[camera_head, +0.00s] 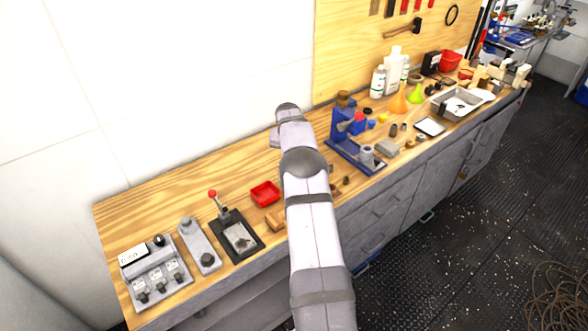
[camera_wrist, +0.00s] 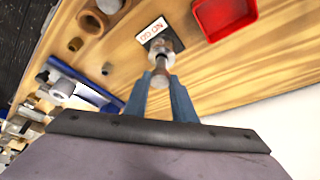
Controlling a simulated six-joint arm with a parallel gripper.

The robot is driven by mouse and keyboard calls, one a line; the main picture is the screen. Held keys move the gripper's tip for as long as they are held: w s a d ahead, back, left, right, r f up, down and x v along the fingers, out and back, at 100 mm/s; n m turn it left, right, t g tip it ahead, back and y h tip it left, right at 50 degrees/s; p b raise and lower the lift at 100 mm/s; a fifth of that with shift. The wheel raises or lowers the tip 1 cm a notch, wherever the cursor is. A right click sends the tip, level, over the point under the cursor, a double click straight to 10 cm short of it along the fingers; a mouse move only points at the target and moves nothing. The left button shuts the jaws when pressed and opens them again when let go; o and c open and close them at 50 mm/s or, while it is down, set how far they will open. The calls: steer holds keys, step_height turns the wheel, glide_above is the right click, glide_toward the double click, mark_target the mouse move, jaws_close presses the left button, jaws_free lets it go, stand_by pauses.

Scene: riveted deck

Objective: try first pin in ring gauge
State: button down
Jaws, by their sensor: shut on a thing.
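In the wrist view, my gripper (camera_wrist: 160,84) has its two blue fingers closed on a small grey pin (camera_wrist: 159,79). Just beyond the pin's end is a metallic round piece, which looks like the ring gauge (camera_wrist: 165,40). It stands by a white card with red lettering (camera_wrist: 151,29). The pin's tip overlaps the ring piece in this view; I cannot tell whether it is inside, touching or above it. In the head view my arm hides the gripper, the pin and the ring gauge.
A red tray (camera_head: 265,194) lies left of my arm; it also shows in the wrist view (camera_wrist: 224,14). Brown round parts (camera_wrist: 98,15) lie near the gauge. A blue press-like stand (camera_head: 345,140) is to the right.

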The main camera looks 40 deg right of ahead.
steer(key=shift+r+p, duration=0.7)
steer(key=shift+r, duration=0.65)
